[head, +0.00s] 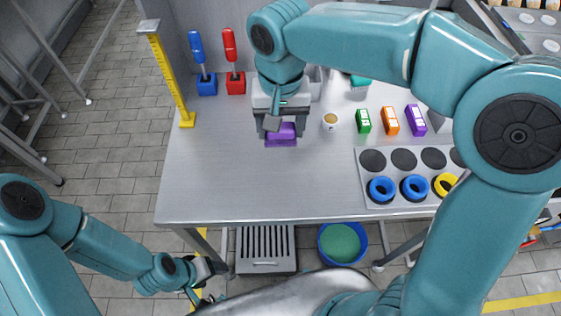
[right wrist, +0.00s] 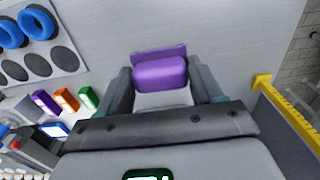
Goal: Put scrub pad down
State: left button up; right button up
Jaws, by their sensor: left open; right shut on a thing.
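The purple scrub pad (head: 283,130) is between the fingers of my right gripper (head: 280,138), at the middle back of the metal table. The right wrist view shows the pad (right wrist: 160,74) gripped between both fingers (right wrist: 160,88). A flat, darker purple patch (right wrist: 158,51) shows just beyond the pad, and it also shows below it in the head view (head: 281,143). I cannot tell whether the pad touches the patch. My left gripper (head: 205,297) is open and empty, low at the left, off the table's front edge.
A white cup (head: 330,121) stands close to the right of my right gripper. Green (head: 363,121), orange (head: 390,121) and purple (head: 416,120) boxes stand further right. A tray (head: 388,198) with rings is at the front right. A yellow post (head: 170,80) stands at the left edge. The front left tabletop is clear.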

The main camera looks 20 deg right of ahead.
notch_tip(320, 180, down, 13)
jog(key=shift+r, duration=0.1)
jog(key=o, duration=1.1)
notch_tip(320, 180, up, 16)
jog(key=shift+w+a+f, duration=0.1)
jog(key=shift+w+a, duration=0.05)
